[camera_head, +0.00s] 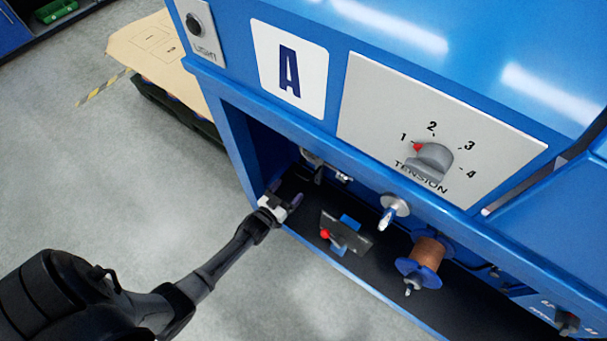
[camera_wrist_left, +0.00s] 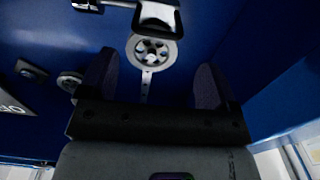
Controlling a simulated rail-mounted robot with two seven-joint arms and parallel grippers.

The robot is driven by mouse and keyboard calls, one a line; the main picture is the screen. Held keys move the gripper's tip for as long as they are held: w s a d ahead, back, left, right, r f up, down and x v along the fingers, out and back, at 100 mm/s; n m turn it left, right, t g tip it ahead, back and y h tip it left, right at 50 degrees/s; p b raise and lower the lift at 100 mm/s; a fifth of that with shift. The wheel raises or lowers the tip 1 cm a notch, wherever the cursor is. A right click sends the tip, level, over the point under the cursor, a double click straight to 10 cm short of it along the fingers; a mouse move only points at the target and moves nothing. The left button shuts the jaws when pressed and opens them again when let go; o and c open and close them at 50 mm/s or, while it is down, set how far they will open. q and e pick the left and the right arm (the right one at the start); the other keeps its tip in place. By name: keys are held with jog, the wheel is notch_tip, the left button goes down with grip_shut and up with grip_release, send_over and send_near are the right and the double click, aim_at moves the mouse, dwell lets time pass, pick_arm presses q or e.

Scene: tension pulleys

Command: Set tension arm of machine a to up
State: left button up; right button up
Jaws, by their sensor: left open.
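Machine A is the blue cabinet with the white "A" label (camera_head: 289,70). My left gripper (camera_head: 285,194) is open and empty at the left end of its open lower bay. In the left wrist view, a grey spoked pulley wheel (camera_wrist_left: 152,50) with a thin perforated metal strip (camera_wrist_left: 146,84) appears between and beyond the two dark fingers of my left gripper (camera_wrist_left: 155,80). The strip's lower end is hidden behind the gripper. Small metal fittings (camera_head: 313,158) show on the bay's back wall near the gripper; I cannot tell which is the tension arm. My right gripper is not in view.
A tension dial (camera_head: 433,158) has its red mark near 1. In the bay are a metal spindle (camera_head: 391,210), a copper wire spool (camera_head: 427,254) and a dark bracket with a red knob (camera_head: 348,234). A cardboard-topped stack (camera_head: 160,55) stands left; the grey floor (camera_head: 110,170) is clear.

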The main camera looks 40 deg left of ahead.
pick_arm(q)
jog(key=w+b, duration=0.4)
jog(key=w, duration=0.5)
jog(key=shift+w, duration=0.15)
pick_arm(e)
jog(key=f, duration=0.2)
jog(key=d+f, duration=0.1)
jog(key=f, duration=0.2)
pick_arm(q)
jog(key=shift+a, duration=0.1)
jog(key=shift+c, duration=0.4)
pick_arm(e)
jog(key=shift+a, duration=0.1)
pick_arm(q)
jog(key=c, duration=0.9)
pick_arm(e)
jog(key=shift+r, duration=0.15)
